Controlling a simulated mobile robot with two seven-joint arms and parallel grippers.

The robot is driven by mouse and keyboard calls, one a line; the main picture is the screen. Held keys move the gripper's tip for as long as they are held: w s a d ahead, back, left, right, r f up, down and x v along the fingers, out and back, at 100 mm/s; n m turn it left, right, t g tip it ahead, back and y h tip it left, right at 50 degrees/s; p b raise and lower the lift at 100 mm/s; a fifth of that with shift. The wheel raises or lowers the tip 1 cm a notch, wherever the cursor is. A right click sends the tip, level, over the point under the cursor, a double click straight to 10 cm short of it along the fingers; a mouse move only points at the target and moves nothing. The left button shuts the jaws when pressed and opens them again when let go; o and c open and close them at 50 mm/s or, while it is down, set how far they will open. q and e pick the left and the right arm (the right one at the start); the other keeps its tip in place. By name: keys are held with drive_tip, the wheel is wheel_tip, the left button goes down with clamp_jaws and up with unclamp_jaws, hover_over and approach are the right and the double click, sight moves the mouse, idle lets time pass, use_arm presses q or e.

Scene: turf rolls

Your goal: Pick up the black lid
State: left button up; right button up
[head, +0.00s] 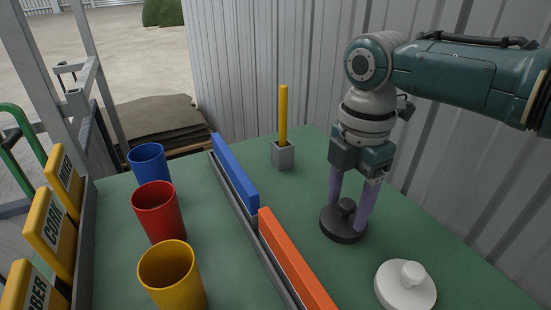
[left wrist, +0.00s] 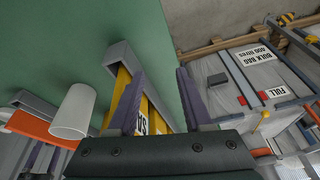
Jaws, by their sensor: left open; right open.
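The black lid (head: 343,232) is a round disc with a knob on top, lying flat on the green table (head: 305,215) at the right in the head view. My right gripper (head: 348,212) points down over it, with one purple finger on each side of the knob. The fingers are open and reach down close to the lid's top; I cannot tell whether they touch it. My left gripper (left wrist: 160,75) is open and empty in its wrist view, away from the lid; it is not seen in the head view.
A white lid (head: 405,286) lies in front of the black one. Blue (head: 235,172) and orange (head: 295,262) bars stand along a grey rail to the left. Blue, red (head: 158,213) and yellow cups stand farther left. A grey block (head: 283,155) holds a yellow stick behind.

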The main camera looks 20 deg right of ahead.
drive_tip(key=shift+c, duration=0.2)
clamp_jaws()
drive_tip(key=shift+r, duration=0.15)
idle(0.4)
